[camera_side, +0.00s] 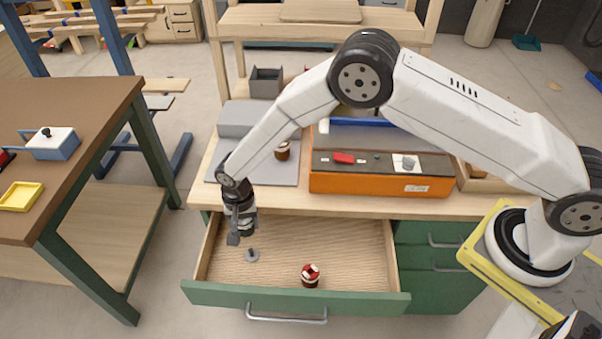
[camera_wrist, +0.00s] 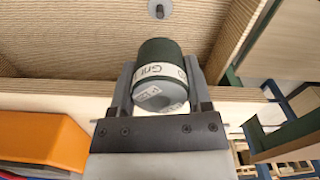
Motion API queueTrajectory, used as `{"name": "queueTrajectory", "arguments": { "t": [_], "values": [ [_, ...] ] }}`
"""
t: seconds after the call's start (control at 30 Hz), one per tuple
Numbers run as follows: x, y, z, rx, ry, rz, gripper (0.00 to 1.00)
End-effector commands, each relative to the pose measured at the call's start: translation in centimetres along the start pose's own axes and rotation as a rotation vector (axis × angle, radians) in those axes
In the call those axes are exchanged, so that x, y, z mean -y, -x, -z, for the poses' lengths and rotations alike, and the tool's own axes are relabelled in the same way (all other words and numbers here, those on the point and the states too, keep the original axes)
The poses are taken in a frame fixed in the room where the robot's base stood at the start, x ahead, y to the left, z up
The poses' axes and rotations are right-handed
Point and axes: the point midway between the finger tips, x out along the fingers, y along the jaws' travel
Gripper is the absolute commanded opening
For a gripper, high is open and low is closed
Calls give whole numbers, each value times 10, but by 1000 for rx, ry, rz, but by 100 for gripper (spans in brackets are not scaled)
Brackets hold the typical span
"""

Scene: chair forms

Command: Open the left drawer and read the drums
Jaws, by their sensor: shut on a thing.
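The left drawer (camera_side: 345,245) is pulled out, and its ribbed floor also shows in the wrist view (camera_wrist: 75,40). My gripper (camera_side: 240,226) is over the drawer's back left part. In the wrist view my gripper (camera_wrist: 158,85) is shut on a dark green drum (camera_wrist: 161,52). The drum has a white label band with partly visible letters, "Gri", and a tag on its near end. A red and brown drum (camera_side: 311,275) with white on it stands in the drawer near the front. A brown drum (camera_side: 282,150) with a pale band stands on the grey mat.
A small grey peg on a round base (camera_side: 251,255) stands on the drawer floor, and shows in the wrist view (camera_wrist: 159,9). An orange unit (camera_side: 380,183) sits on the bench right of the grey mat (camera_side: 262,174). A brown table (camera_side: 75,95) stands at left.

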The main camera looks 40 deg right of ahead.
Motion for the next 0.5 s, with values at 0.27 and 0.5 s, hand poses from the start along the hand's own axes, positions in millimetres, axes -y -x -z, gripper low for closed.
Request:
{"name": "queueTrajectory", "arguments": {
  "t": [0.27, 0.5],
  "values": [
    [0, -26, 0, 0, 0, 0, 0],
    [0, -28, 0, 0, 0, 1, 0]
  ]
}}
